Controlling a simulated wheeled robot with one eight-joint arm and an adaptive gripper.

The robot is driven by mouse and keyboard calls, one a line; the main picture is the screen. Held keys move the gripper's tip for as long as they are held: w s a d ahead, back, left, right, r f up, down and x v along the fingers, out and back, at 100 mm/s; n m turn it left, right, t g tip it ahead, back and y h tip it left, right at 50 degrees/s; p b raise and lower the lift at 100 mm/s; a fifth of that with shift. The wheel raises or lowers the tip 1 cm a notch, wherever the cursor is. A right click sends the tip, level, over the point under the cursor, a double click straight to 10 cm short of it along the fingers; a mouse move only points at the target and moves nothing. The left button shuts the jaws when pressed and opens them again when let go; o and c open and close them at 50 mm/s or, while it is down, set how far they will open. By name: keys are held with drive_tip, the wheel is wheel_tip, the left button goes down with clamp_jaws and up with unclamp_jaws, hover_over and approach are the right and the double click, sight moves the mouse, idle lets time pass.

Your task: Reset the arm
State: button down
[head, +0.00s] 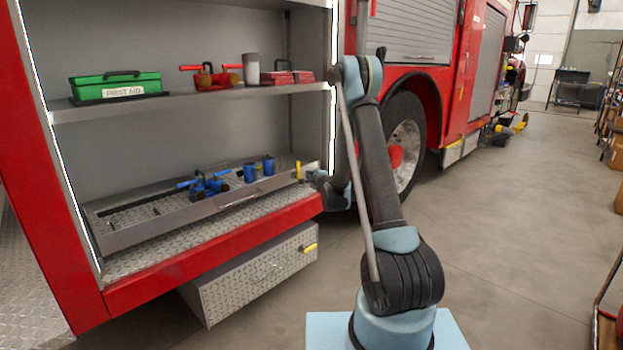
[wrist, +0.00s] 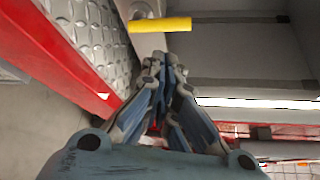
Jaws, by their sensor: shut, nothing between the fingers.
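My arm (head: 378,165) rises from its light blue base and bends down behind itself toward the fire truck's open compartment. My gripper (head: 318,177) is at the right end of the lower tray, partly hidden by my arm in the head view. In the wrist view my gripper (wrist: 165,62) has its fingers together and nothing between them. A yellow handle (wrist: 160,24) lies just beyond the fingertips; the handle also shows in the head view (head: 299,170) on the tray's right end. I cannot tell whether the fingers touch it.
The metal tray (head: 125,236) holds blue fittings (head: 203,185). The shelf above (head: 190,99) bears a green first aid box (head: 117,86) and red tools. A diamond-plate drawer (head: 250,278) juts out below. A wheel (head: 404,135) stands behind my arm.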

drive_tip(key=shift+r, duration=0.1)
drive_tip(key=s+d+r+n+g, duration=0.2)
drive_tip(key=s+d+r+n, duration=0.15)
drive_tip(key=s, duration=0.45)
drive_tip(key=s+d+r+n+g+h, duration=0.1)
drive_tip(key=s+d+r+n+g, duration=0.2)
drive_tip(key=s, duration=0.4)
drive_tip(key=s+d+r+n+g, duration=0.1)
drive_tip(key=s+r+n, duration=0.2)
drive_tip(key=s+r, duration=0.35)
drive_tip(key=s+d+f+n+g+h, duration=0.1)
drive_tip(key=s+d+f+n+g, duration=0.1)
drive_tip(key=s, duration=1.1)
drive_tip(key=s+d+f+n+g+h, duration=0.1)
drive_tip(key=s+d+f+n, duration=0.3)
drive_tip(key=s, duration=0.9)
drive_tip(key=s+d+f+n+g+h, duration=0.1)
drive_tip(key=s+d+f+n+g, duration=0.2)
drive_tip(key=s, duration=1.1)
drive_tip(key=shift+d+f+g, duration=0.35)
drive_tip(key=shift+d+g, duration=0.25)
